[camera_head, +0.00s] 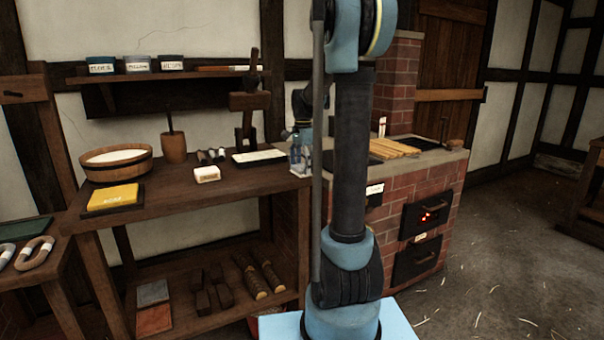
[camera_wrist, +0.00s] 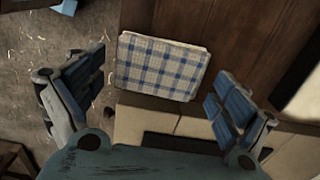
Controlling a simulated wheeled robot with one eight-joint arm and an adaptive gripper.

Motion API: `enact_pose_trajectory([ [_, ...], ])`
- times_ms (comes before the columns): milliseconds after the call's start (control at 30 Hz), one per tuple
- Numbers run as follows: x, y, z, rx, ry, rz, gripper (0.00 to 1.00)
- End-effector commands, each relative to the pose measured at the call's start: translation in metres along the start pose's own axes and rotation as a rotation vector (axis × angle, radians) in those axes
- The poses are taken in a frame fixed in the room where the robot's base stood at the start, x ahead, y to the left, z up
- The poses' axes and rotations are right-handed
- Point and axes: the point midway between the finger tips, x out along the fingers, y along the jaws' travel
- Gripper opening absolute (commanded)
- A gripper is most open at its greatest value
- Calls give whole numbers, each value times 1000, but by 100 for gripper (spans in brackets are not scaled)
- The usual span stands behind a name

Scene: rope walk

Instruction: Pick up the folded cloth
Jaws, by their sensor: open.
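The folded cloth (camera_wrist: 160,67), white with a blue check, lies flat on a dark brown wooden surface in the wrist view, near that surface's edge. My gripper (camera_wrist: 161,72) is open and empty, with one finger to the left of the cloth and the other to its right. The fingers appear apart from the cloth; the height between them is hard to tell. In the head view I cannot make out the cloth, and my arm blocks much of the middle.
In the head view, a wooden bench (camera_head: 225,190) bears a wooden bowl (camera_head: 116,166), a yellow block (camera_head: 113,196) and small items. A brick stove (camera_head: 408,205) stands to its right. The floor (camera_head: 500,265) at right is open, with straw scattered on it.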

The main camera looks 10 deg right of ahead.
Motion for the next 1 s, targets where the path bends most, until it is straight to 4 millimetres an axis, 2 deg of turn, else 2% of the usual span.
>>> enact_pose_trajectory([
  [133,0,0,0,0,0,0,94],
  [333,0,0,0,0,0,0,50],
  [767,-5,0,0,0,0,0,47],
  [867,-15,0,0,0,0,0,47],
  [1000,-38,0,0,0,0,0,47],
])
